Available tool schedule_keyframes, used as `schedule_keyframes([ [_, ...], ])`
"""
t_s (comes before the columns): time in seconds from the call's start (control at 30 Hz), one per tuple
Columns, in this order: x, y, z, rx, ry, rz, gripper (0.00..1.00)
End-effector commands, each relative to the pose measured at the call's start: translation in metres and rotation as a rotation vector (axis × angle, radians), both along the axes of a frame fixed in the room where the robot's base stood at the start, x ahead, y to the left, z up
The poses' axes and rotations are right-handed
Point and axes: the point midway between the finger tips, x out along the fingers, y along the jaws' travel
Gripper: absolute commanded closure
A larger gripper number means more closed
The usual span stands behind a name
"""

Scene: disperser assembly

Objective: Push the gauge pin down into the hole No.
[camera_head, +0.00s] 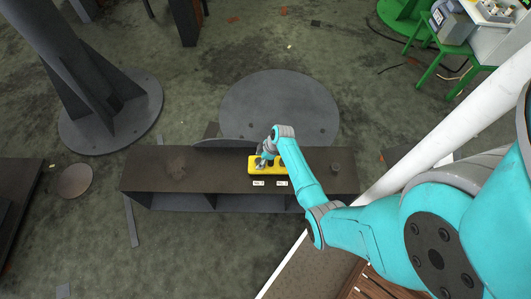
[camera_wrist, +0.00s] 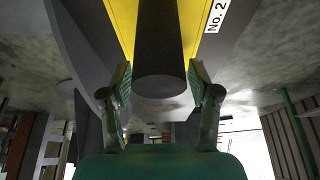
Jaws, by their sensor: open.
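The yellow block (camera_head: 252,170) lies on the dark bench in the head view, with two small white labels along its near side. In the wrist view its yellow face (camera_wrist: 123,22) fills the top, beside a label reading "No. 2". A dark cylinder, apparently the gauge pin (camera_wrist: 160,45), stands out from the block towards my wrist camera. My gripper (camera_wrist: 160,72) is open, with one finger on each side of the pin's end; I cannot tell whether either finger touches it. In the head view my gripper (camera_head: 262,161) is over the block's left part and hides some of it.
The dark bench (camera_head: 220,180) has free top on both sides of the block. A column with a round base (camera_head: 140,115) stands at the left.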

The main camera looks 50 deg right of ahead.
Motion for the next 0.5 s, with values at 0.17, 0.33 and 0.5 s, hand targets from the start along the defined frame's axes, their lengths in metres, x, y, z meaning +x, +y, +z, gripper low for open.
schedule_keyframes([
  [0.17,-0.009,-0.008,0.028,-0.002,-0.003,-0.002,0.39],
  [0.33,-0.019,-0.016,0.059,-0.002,-0.003,-0.002,0.39],
  [0.5,-0.027,-0.022,0.083,-0.001,-0.002,-0.002,0.39],
])
